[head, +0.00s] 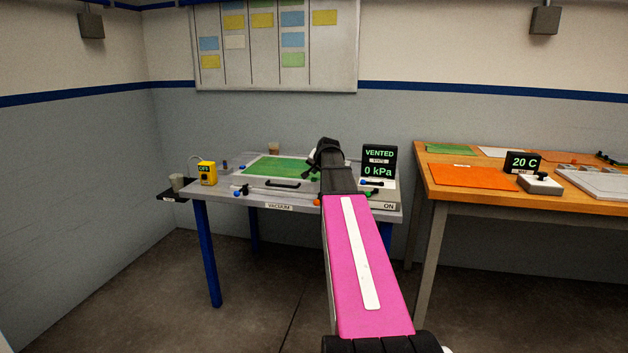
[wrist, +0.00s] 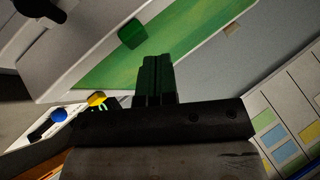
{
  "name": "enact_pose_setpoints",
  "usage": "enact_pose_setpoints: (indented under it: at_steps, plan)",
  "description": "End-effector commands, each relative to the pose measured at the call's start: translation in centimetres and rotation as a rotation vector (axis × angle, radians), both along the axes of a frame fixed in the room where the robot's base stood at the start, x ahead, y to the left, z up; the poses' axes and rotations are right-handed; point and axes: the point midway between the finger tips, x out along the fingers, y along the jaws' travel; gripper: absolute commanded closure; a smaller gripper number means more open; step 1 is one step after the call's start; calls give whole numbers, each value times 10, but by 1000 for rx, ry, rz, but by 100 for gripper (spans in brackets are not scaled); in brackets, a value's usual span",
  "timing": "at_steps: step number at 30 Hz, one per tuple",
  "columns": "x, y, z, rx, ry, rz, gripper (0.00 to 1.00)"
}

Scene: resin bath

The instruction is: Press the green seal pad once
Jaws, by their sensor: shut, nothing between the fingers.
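A small rounded green pad (wrist: 132,33) shows in the wrist view, at the edge of a broad flat green panel (wrist: 190,35). The panel also shows in the head view (head: 283,168), set in a pale frame on the vacuum table (head: 232,186). My gripper (wrist: 157,62) is shut and empty, its dark fingertips just below the pad in the wrist picture. I cannot tell the height gap between them, and no contact is clear. In the head view my gripper (head: 326,150) is dark and small above the table's right part, and my arm hides some of that area.
A display (head: 379,161) reads "VENTED" and "0 kPa" at the vacuum table's right. A black handle (head: 283,184) lies along the front. A wooden bench (head: 440,190) with orange sheets is to the right.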

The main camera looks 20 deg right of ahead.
Motion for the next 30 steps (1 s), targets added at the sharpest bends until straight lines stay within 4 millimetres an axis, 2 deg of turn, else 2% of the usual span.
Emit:
enact_pose_setpoints:
  at_steps: [9,30]
  plan:
    - [0,0,-8,0,0,0,100]
    - [0,0,-11,0,0,0,100]
